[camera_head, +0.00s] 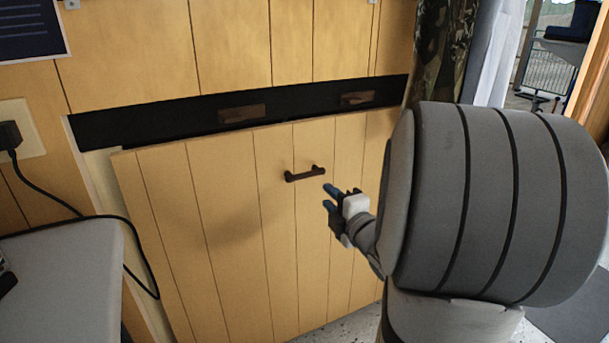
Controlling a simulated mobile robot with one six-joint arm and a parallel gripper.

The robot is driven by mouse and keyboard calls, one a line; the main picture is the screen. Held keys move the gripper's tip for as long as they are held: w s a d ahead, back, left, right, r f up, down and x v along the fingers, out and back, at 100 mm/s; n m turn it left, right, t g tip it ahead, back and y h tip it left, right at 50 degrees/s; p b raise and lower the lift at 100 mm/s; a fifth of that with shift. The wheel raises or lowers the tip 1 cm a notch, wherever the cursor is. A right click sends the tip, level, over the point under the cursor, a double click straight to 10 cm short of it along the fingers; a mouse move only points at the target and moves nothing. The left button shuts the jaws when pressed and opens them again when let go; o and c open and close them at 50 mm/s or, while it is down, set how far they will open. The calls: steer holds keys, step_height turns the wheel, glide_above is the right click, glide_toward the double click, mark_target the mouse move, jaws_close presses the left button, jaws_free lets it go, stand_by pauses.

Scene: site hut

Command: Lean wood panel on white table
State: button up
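The wood panel (230,200) is a plank-faced board with a dark bar handle (305,174). It stands slightly tilted against the wall, below a black strip, with its lower part near the floor. My gripper (328,198) is just below and right of the handle, with its blue-tipped fingers apart and nothing seen between them. It appears apart from the handle. A white table (65,262) shows in part at the lower left, left of the panel. My arm hides the panel's lower right side.
A black cable (140,245) runs from a wall socket (20,130) behind the table and past the panel's left edge. Two dark wood blocks (242,113) (357,98) sit on the black strip (160,120). Camouflage cloth (440,45) hangs at the upper right. Speckled floor (340,329) shows below.

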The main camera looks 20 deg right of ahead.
mark_target(308, 175)
steer(key=w, duration=1.1)
steer(key=shift+w+a+f, duration=0.2)
steer(key=shift+w+f, duration=0.05)
steer(key=shift+w, duration=0.1)
steer(key=shift+w+b, duration=0.35)
steer(key=shift+w, duration=0.2)
steer(key=shift+r, duration=0.1)
jaws_close()
stand_by(0.6)
steer(key=shift+r, duration=0.15)
